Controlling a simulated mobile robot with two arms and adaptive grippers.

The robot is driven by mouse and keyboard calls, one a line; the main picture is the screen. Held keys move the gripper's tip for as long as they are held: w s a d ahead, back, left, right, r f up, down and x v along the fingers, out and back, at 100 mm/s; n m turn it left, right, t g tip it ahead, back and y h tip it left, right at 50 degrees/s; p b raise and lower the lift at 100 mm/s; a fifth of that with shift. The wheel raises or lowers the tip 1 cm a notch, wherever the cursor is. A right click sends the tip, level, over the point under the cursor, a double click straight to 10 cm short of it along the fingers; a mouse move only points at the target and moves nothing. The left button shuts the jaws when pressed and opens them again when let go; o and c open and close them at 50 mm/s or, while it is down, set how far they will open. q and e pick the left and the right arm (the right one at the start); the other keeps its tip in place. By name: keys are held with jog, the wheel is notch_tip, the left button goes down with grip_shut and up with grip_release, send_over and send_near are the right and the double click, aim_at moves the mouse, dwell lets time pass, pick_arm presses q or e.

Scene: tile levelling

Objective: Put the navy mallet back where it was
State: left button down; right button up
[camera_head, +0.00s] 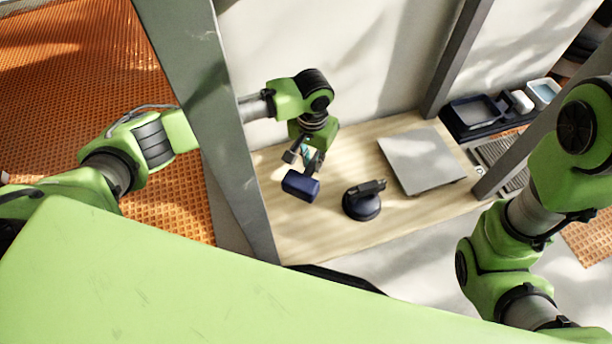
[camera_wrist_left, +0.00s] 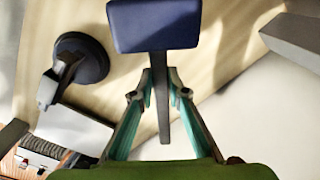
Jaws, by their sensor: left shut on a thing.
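The navy mallet (camera_head: 300,185) is in my left gripper (camera_head: 305,158), over the left part of the wooden board. In the left wrist view the mallet's navy head (camera_wrist_left: 155,25) is beyond the fingertips, and its dark handle runs back between the teal-lined fingers of the left gripper (camera_wrist_left: 160,85). The gripper is shut on the handle. Whether the head touches the board cannot be told. My right arm shows at the right in the head view, but its gripper is not visible.
A dark round suction cup with a handle (camera_head: 362,204) stands on the wooden board (camera_head: 400,208), right of the mallet. A grey square tile (camera_head: 421,160) lies further right. A black tray (camera_head: 474,112) and small containers stand at the far right. A grey post (camera_head: 213,110) stands left of the board.

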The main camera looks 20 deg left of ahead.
pick_arm(q)
jog(key=shift+a+f+b, duration=0.45)
jog(key=shift+a+f, duration=0.15)
jog(key=shift+f, duration=0.1)
jog(key=f+b, duration=0.2)
jog(key=f, duration=0.1)
jog(key=shift+s+a+f+b, duration=0.1)
jog(key=shift+a+f+b, duration=0.15)
jog(key=shift+f+b, duration=0.15)
jog(key=shift+r, duration=0.2)
jog(key=shift+f, duration=0.1)
jog(key=c, duration=2)
grip_release()
jog(key=shift+o, duration=0.2)
